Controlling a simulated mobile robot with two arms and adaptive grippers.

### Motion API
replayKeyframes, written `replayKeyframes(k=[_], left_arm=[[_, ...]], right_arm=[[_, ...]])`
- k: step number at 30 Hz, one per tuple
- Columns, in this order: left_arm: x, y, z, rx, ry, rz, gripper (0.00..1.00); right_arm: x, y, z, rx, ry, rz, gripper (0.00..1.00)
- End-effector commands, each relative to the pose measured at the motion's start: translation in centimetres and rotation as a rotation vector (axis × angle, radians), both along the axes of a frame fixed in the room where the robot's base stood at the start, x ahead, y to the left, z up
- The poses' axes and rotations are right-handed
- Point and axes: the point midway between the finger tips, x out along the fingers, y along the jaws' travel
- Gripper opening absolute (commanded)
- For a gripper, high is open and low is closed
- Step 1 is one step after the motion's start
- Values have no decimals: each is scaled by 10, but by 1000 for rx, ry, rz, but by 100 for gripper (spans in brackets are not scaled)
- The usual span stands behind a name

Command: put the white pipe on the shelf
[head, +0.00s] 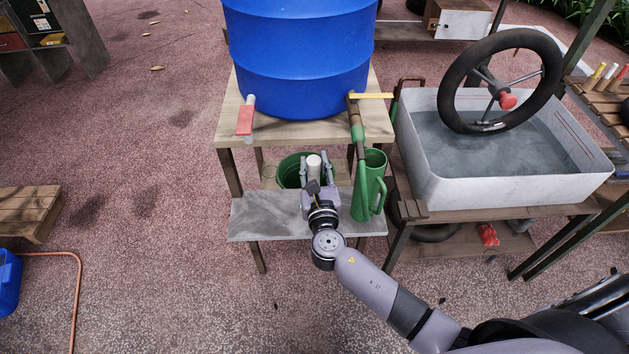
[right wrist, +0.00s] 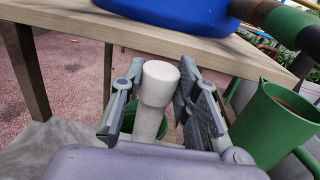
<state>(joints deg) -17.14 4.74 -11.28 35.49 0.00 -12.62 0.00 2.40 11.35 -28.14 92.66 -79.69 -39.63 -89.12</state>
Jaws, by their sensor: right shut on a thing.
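The white pipe (head: 313,164) stands roughly upright between the fingers of my right gripper (head: 316,170), over the grey lower shelf (head: 262,221) of the wooden stand. In the right wrist view the pipe (right wrist: 159,88) shows a wider round cap on top of a narrower body, and the fingers of the gripper (right wrist: 157,100) close on it from both sides. The pipe's lower end is hidden by the gripper, so I cannot tell whether it touches the shelf. My left gripper is not in view.
A green bucket (head: 287,175) is behind the pipe and a green watering can (head: 367,195) is to its right. The wooden tabletop (head: 290,131), bearing a blue barrel (head: 298,60), overhangs behind. The shelf's left part is clear. A white water basin (head: 440,188) stands at right.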

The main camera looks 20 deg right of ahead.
Motion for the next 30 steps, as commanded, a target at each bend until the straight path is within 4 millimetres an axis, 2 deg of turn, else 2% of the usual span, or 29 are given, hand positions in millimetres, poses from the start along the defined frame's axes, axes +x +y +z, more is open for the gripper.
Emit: replayKeyframes(k=[6, 9, 21, 22, 30], left_arm=[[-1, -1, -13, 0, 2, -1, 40], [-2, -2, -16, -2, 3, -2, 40], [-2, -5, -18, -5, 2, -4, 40], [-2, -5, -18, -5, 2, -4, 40], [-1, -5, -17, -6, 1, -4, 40]], right_arm=[[0, -1, -33, -3, 2, -1, 0], [0, 0, -42, -3, 0, 0, 0], [0, 0, -47, -1, -1, 0, 0], [0, 0, -46, -1, 0, 0, 30], [0, 0, -45, -1, 0, 0, 48]])
